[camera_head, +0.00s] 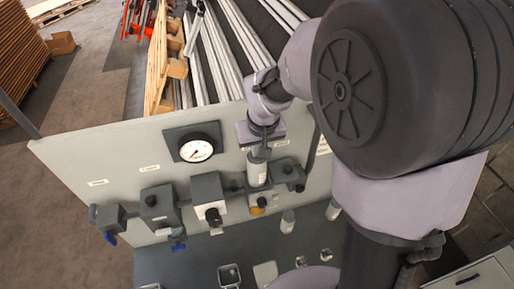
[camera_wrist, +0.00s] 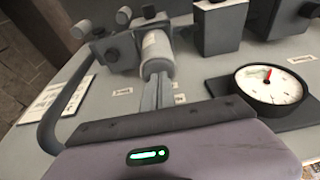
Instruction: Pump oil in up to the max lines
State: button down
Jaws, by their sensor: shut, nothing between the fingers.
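My gripper (camera_head: 262,138) is in front of the panel, over an upright grey cylinder with a pale label (camera_head: 257,172). In the wrist view my gripper's fingers (camera_wrist: 158,92) are together and empty. Their tips are at the near end of the labelled cylinder (camera_wrist: 157,52); I cannot tell if they touch it. An amber part (camera_head: 257,210) shows below the cylinder; whether it is oil I cannot tell. No max lines are readable. A round white pressure gauge (camera_head: 196,151) is mounted left of the cylinder and also shows in the wrist view (camera_wrist: 268,85).
A row of grey blocks, including a white-fronted one (camera_head: 210,212), runs along the pale panel (camera_head: 75,158). Blue handles (camera_head: 110,238) hang at left. A small bottle (camera_head: 288,221) and open cup (camera_head: 229,275) stand on the dark bench. A bent bar (camera_wrist: 50,110) is beside my gripper.

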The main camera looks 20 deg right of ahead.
jog(key=shift+f+b, duration=0.5)
jog(key=shift+f, duration=0.3)
jog(key=shift+s+r, duration=0.25)
jog(key=shift+w+f, duration=0.1)
